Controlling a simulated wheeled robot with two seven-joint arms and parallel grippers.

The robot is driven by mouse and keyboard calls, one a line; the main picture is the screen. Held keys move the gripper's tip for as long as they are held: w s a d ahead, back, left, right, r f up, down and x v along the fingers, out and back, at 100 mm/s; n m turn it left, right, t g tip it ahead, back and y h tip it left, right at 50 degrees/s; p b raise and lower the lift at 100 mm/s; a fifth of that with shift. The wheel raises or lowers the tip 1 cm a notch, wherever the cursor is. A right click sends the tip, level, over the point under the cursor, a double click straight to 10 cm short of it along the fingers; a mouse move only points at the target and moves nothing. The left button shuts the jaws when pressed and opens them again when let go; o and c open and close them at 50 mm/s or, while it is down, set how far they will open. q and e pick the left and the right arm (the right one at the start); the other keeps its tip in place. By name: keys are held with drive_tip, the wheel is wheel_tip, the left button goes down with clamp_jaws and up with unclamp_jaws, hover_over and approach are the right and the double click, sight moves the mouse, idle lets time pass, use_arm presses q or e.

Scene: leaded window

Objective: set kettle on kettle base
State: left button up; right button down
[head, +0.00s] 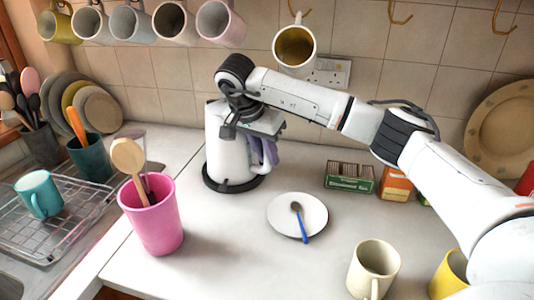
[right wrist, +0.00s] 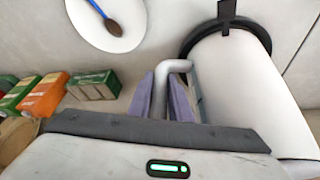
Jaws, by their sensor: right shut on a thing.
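The white kettle (head: 216,150) is upright at the back of the counter, near the tiled wall. The black round kettle base (head: 232,187) is directly under it, its rim showing around the kettle's bottom. I cannot tell whether a small gap is left between them. My right gripper (head: 265,152) is shut on the kettle's handle, on the kettle's right side. The white kettle body (right wrist: 245,85) and the black base (right wrist: 197,38) also show there. My left gripper is out of view.
A white saucer (head: 285,221) with a blue-handled spoon lies in front of the kettle. A pink utensil cup (head: 155,225) stands at front left. A green box (head: 349,177) and orange box (head: 396,184) stand to the right.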

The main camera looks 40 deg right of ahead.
drive_tip(key=shift+w+r, duration=0.1)
drive_tip(key=c, duration=1.9)
unclamp_jaws()
drive_tip(key=shift+s+f, duration=0.25)
drive_tip(key=shift+f, duration=0.05)
drive_tip(key=v, duration=1.1)
drive_tip(key=shift+a, duration=0.1)
